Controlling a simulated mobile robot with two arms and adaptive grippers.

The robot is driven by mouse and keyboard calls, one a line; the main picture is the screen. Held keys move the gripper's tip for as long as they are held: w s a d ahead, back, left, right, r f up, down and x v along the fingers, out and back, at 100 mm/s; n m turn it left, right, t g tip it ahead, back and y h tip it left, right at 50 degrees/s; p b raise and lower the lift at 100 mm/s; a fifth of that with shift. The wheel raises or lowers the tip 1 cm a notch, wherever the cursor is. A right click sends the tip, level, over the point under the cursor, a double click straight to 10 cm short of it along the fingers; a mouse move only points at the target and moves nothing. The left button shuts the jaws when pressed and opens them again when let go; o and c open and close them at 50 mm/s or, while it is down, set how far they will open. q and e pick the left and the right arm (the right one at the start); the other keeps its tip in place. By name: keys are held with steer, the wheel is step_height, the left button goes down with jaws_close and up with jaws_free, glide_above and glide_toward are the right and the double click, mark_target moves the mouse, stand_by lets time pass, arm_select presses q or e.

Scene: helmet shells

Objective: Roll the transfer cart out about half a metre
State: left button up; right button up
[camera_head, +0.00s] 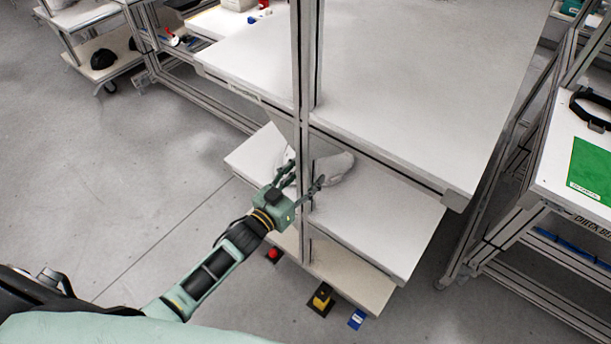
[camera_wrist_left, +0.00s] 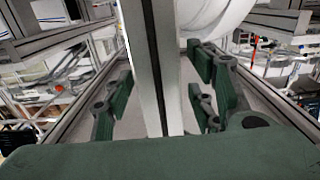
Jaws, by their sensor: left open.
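A grey-framed unit with white shelves, which appears to be the transfer cart (camera_head: 375,225), stands in front of me in the head view. A vertical metal post (camera_head: 305,80) runs up its near side and shows in the left wrist view (camera_wrist_left: 152,60). My left gripper (camera_head: 303,178) is at this post, with one finger on each side. In the left wrist view the left gripper (camera_wrist_left: 163,98) is open around the post, and I see gaps beside it. A whitish rounded shell (camera_head: 335,167) lies behind the gripper on a lower shelf, partly hidden. My right gripper is not in view.
A bench with a green mat (camera_head: 590,172) stands close on the right. A shelf cart with a dark shell (camera_head: 102,60) is at top left. A red button (camera_head: 273,254) and a yellow-black block (camera_head: 322,298) are low by the unit. The floor (camera_head: 110,190) at left is clear.

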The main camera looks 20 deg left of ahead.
arm_select(q)
steer(key=shift+c, duration=0.6)
jaws_close()
